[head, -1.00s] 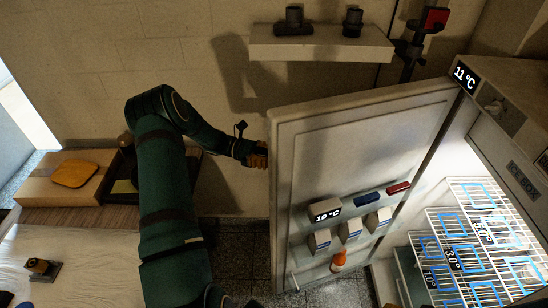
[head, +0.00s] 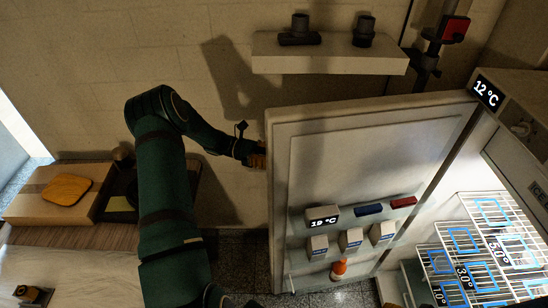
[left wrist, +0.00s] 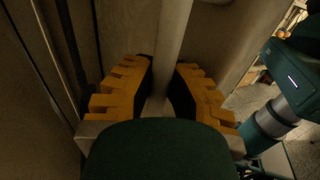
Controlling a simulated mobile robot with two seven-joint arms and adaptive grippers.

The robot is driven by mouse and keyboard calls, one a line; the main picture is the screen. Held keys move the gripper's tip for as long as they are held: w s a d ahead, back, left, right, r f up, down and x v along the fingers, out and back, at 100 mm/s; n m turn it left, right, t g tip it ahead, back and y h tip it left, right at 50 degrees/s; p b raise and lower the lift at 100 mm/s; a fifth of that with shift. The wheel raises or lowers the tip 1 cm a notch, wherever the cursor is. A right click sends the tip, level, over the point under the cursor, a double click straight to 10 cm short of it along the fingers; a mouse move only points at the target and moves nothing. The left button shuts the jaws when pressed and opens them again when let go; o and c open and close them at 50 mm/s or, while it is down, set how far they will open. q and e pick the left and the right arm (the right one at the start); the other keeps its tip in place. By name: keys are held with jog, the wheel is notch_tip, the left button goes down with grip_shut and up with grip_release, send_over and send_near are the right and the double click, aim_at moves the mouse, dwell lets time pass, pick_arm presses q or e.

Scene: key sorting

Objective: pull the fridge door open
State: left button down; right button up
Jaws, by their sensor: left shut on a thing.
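The fridge door (head: 375,130) stands wide open in the head view, its inner side with shelves facing me. My left gripper (head: 258,156) is at the door's free left edge, partly hidden behind it. In the left wrist view my left gripper (left wrist: 163,85) has its orange fingers on both sides of a pale vertical bar (left wrist: 172,35), which appears to be the door handle, and is shut on it. The fridge interior (head: 480,250) is lit, with wire racks at the lower right. My right gripper is not in view.
A wall shelf (head: 330,62) with dark fittings is above the door. A counter (head: 80,250) with a box and a wooden board (head: 67,188) is at the left. Tiled floor shows below.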

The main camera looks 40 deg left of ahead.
pick_arm(q)
jog(key=shift+a+f, duration=0.15)
jog(key=shift+a, duration=0.15)
jog(key=c, duration=1)
grip_release()
jog(key=shift+s, duration=0.1)
jog(key=shift+o, duration=0.5)
jog(key=shift+a, duration=0.1)
jog(key=v, duration=1.2)
jog(key=shift+s, duration=0.1)
